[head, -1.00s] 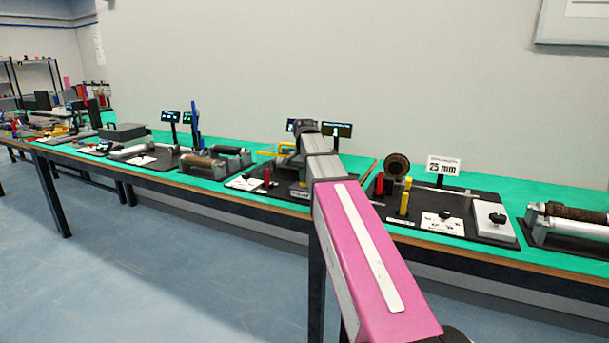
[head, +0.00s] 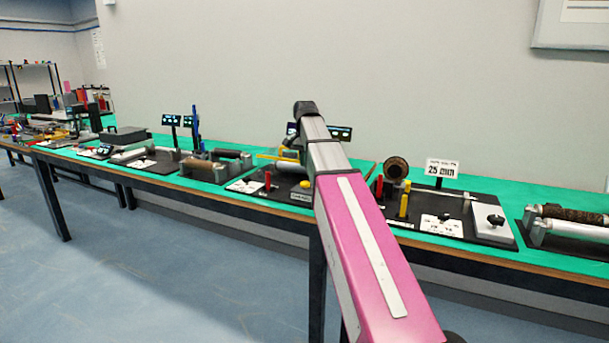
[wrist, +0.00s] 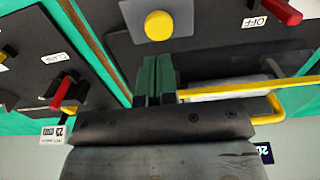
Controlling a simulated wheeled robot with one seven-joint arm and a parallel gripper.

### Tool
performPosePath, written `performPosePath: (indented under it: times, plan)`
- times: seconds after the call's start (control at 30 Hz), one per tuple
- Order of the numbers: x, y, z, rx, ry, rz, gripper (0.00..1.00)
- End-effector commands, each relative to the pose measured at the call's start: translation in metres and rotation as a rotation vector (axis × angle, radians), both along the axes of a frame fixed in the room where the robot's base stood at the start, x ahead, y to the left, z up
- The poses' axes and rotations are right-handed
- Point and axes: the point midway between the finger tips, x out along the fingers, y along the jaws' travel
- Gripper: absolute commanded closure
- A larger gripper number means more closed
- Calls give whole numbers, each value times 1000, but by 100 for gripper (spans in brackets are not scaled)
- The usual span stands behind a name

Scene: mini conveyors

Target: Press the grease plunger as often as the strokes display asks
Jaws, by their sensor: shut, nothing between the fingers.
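In the head view this yellow button (head: 306,184) shows just left of my pink arm. My gripper (wrist: 155,68) is shut and empty, its dark green fingertips apart from the button in the picture, a little below it. The head view hides the fingers behind my arm. A small display (head: 340,132) stands behind the station, partly covered by my arm; its text is too small to read. A dark display (wrist: 265,153) is cut off in the wrist view.
A yellow bar (wrist: 270,97) and a pale roller lie right of my fingers in the wrist view. A red lever (wrist: 282,10) stands by an OFF label. In the head view, a neighbouring station with a 25 mm sign (head: 442,169) stands to the right.

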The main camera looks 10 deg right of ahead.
Motion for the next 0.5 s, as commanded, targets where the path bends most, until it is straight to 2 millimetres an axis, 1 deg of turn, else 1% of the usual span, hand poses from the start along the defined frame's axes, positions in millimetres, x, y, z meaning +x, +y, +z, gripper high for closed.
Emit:
performPosePath:
  times: [0.03,0.2,0.33,0.5]
  plan:
    - [2,0,11,0,-3,0,100]
    - [1,0,39,0,-3,0,100]
    - [1,0,53,0,-1,0,100]
    - [0,0,61,0,-1,0,100]
